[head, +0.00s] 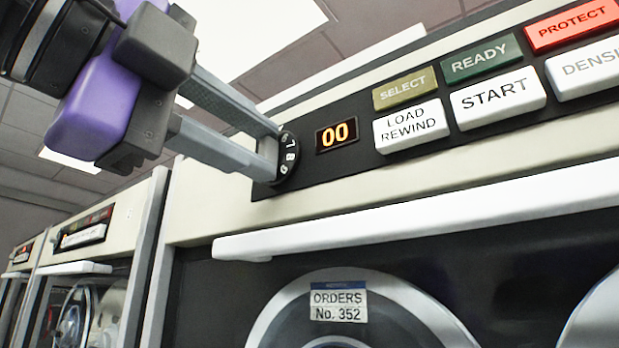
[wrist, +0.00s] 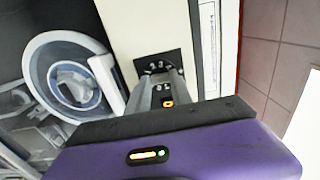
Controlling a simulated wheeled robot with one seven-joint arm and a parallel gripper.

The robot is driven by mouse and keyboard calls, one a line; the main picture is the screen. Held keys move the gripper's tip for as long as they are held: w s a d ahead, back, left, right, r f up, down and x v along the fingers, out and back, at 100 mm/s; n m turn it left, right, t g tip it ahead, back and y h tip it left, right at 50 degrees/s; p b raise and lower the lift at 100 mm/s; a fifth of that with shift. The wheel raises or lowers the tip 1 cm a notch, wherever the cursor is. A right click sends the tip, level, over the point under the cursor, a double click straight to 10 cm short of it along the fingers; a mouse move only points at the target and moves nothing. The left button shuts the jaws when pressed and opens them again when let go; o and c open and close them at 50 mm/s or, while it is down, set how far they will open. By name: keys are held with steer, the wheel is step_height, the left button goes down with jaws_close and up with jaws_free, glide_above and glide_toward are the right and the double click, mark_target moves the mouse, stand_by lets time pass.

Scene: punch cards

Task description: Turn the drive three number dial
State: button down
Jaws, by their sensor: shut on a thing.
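The number dial (head: 287,158) is a black round knob with white digits at the left end of the black control panel. It sits just left of a small display (head: 337,135) with glowing digits "00". My gripper (head: 270,155) reaches in from the left, its two grey fingers shut on the dial, one above the other in the head view. The part of the dial between the fingers is partly hidden.
Right of the display are the buttons SELECT, READY (head: 481,58), PROTECT, LOAD REWIND (head: 411,124) and START. A white ledge (head: 420,220) juts out below the panel. A tape reel labelled ORDERS No. 352 (head: 338,300) is behind the glass. Other drives (head: 85,245) stand at left.

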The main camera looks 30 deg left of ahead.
steer(key=c, duration=1.1)
jaws_free()
steer(key=shift+c, duration=0.2)
steer(key=s+b, duration=0.1)
steer(key=s, duration=0.6)
steer(key=shift+s+a+b, duration=0.3)
steer(key=shift+s+a, duration=0.05)
steer(key=shift+s, duration=0.05)
